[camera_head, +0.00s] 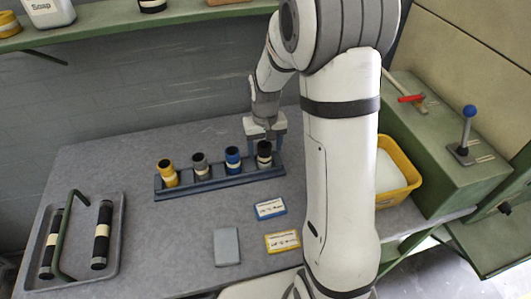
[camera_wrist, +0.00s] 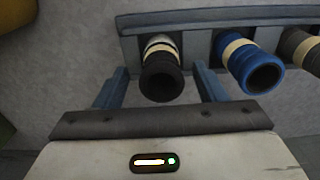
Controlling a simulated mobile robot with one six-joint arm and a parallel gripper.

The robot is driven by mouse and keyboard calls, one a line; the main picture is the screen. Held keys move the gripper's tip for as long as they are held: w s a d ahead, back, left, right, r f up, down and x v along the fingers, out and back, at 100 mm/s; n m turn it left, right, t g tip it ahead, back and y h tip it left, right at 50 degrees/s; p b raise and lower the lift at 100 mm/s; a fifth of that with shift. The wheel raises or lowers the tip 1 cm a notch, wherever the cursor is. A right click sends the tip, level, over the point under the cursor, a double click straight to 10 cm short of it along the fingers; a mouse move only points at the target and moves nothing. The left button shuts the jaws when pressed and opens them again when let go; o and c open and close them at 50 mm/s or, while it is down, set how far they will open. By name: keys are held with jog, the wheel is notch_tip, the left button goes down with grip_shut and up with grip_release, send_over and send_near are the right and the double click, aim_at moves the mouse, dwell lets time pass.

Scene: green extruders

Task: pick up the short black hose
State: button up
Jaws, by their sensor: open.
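The short black hose (camera_head: 264,154) stands upright in the right end of a blue-grey rack (camera_head: 217,183) on the table. It has a pale band and an open top. In the wrist view the black hose (camera_wrist: 161,78) lies between the two fingers of my gripper (camera_wrist: 160,88), with a gap to each finger. Part of the hose's lower body is hidden in the rack.
A blue hose (camera_head: 233,158), a grey hose (camera_head: 200,165) and a yellow hose (camera_head: 167,173) stand in the same rack. A grey tray (camera_head: 77,274) with two long black hoses and a green handle sits left. A yellow bin (camera_head: 408,176) stands right. Two labelled cards and a grey block lie in front.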

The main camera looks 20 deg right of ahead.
jog(key=shift+a+f, duration=0.1)
jog(key=shift+f, duration=1.45)
jog(key=shift+c, duration=0.4)
jog(key=c, duration=1.1)
jog(key=shift+r, duration=0.15)
jog(key=shift+c, duration=0.2)
notch_tip(320, 180, up, 10)
jog(key=shift+s+b, duration=0.15)
jog(key=shift+b, duration=0.2)
